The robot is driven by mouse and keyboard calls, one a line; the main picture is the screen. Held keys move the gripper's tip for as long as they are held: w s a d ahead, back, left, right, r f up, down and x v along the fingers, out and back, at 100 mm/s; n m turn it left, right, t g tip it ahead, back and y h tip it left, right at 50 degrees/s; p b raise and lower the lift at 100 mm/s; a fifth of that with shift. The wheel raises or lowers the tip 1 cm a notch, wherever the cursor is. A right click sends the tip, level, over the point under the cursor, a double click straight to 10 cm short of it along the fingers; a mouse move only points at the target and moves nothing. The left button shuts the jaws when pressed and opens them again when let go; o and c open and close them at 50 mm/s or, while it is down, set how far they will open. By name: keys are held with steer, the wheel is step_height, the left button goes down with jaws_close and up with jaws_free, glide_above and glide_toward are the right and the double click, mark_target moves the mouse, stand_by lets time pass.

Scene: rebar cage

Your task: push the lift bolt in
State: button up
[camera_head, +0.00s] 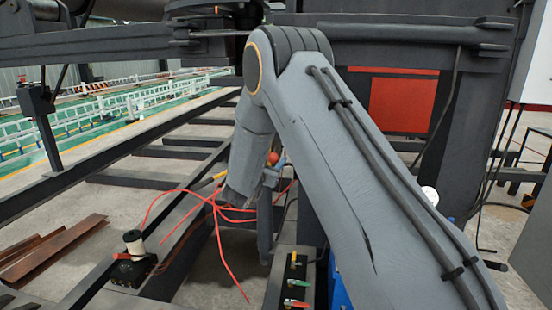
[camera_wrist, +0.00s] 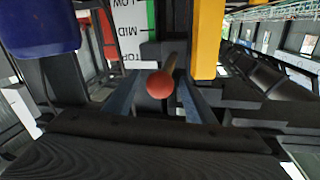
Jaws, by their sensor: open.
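The lift bolt shows in the wrist view as a round red knob (camera_wrist: 160,84) on a short rod that runs back toward a dark block. My gripper (camera_wrist: 159,98) is open, with one blue-grey finger on each side of the knob. Gaps show between the knob and both fingers, and nothing is held. How deep the knob sits between the fingers I cannot tell. In the head view a small red ball (camera_head: 273,158), likely the same knob, shows just beside my arm. My arm hides much of the area around it there.
A white scale plate marked MID (camera_wrist: 128,30) and a yellow post (camera_wrist: 207,40) stand behind the knob. A blue part (camera_wrist: 40,26) is at upper left. Loose red wires (camera_head: 215,200) hang near my arm. Small coloured levers (camera_head: 297,282) and a spool (camera_head: 134,243) are below.

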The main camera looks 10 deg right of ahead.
steer(key=shift+v, duration=1.35)
